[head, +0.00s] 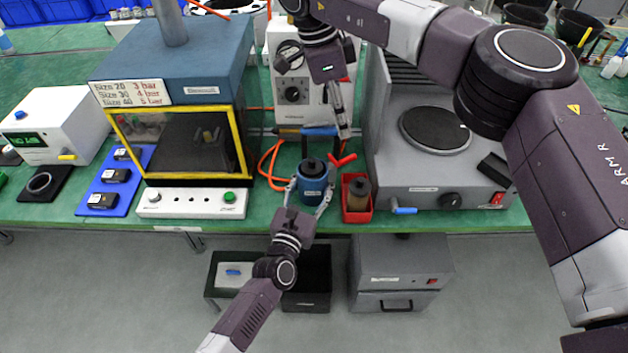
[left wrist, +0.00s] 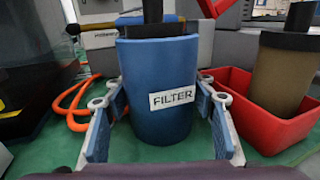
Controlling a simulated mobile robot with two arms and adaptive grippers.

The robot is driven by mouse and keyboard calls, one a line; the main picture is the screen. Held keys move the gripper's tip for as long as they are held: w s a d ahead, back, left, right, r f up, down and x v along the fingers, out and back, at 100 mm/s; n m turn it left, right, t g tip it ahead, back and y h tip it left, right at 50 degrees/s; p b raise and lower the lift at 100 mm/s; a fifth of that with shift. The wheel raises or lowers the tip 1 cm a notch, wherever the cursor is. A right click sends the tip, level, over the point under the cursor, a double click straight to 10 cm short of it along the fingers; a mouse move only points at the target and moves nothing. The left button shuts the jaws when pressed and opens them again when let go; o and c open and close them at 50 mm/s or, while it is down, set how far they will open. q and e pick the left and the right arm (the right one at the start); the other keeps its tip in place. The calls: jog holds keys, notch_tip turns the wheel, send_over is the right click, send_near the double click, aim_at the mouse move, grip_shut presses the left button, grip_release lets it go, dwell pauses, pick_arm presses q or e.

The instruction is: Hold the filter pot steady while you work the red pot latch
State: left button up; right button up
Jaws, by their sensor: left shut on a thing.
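The blue filter pot (head: 312,188) stands on the green bench below the white machine, with a dark top. In the left wrist view the pot (left wrist: 155,115) is upright, with a white FILTER label facing me. My left gripper (head: 311,197) is shut on the pot, one finger on each side. The red pot latch (head: 342,160) sticks out to the right of the pot's top; part of a red piece also shows at the top of the left wrist view (left wrist: 215,6). My right gripper (head: 345,132) points down just above the latch; its fingers look close together, and contact is unclear.
A red bin (head: 356,213) with a brown cylinder (head: 359,187) stands close right of the pot. The grey hotplate unit (head: 422,180) is farther right. An orange hose (head: 267,168) and the yellow-framed chamber (head: 180,140) lie left. The white machine (head: 296,92) stands behind.

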jog(key=shift+s+f, duration=0.15)
jog(key=shift+f, duration=0.15)
jog(key=c, duration=0.5)
jog(key=y, duration=0.1)
jog(key=s+f+g+y, duration=0.1)
jog(key=shift+a+f+g+y, duration=0.15)
jog(key=shift+a+g+y, duration=0.15)
jog(key=shift+a, duration=0.05)
grip_shut()
jog(key=d+m+t+y, duration=0.1)
jog(key=d+y, duration=1)
jog(key=d, duration=0.2)
jog(key=shift+w+r+t, duration=0.25)
jog(key=shift+w+t, duration=0.05)
jog(key=shift+w, duration=0.15)
jog(key=shift+d, duration=0.1)
